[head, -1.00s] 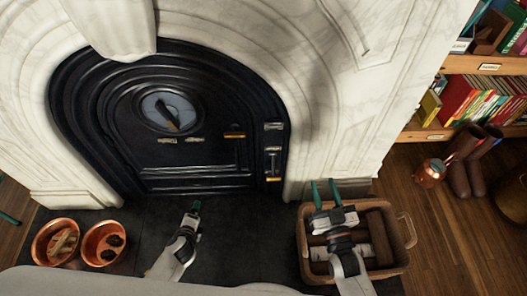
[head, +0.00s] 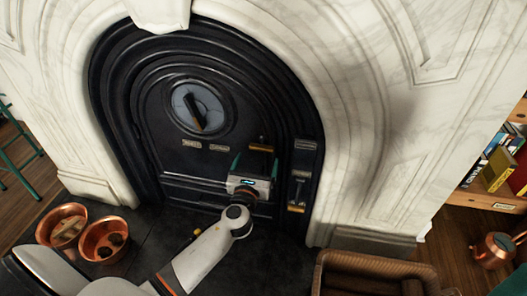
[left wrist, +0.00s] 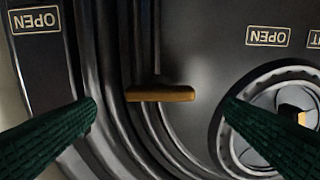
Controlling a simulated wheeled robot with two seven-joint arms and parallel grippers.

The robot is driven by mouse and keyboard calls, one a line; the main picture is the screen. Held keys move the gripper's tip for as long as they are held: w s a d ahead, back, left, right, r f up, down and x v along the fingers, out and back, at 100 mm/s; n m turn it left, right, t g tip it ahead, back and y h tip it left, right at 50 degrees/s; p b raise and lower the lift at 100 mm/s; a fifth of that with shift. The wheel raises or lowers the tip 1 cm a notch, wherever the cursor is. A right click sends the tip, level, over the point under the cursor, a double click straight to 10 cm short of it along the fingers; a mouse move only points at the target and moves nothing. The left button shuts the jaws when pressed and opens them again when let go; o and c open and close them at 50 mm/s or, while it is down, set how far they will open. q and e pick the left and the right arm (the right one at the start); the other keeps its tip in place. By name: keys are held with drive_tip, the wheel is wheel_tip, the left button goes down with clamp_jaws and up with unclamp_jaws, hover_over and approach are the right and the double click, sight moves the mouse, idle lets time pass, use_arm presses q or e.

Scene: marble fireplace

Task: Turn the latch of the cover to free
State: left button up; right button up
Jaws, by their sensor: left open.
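The black arched cover (head: 150,110) fills the fireplace opening. A small brass latch bar (head: 262,147) lies level on its right part; in the left wrist view the brass bar (left wrist: 160,93) lies crosswise between my fingers. My left gripper (head: 255,160) is just in front of and below the latch. Its two dark green fingers are open, one on each side of the bar, with a gap on both sides in the left wrist view. Whether the fingertips reach the bar's depth I cannot tell. My right gripper is not in view.
A round dial with a dark pointer (head: 192,110) is at the cover's upper middle. A slide bolt (head: 297,190) is at its right edge. Copper bowls (head: 104,240) stand on the hearth at left; a wicker basket (head: 375,262) stands at right. Marble (head: 350,150) surrounds the cover.

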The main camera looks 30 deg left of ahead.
sight(261, 151)
use_arm(q)
drive_tip(key=b+x, duration=0.1)
drive_tip(key=x, duration=0.6)
drive_tip(key=c, duration=1.4)
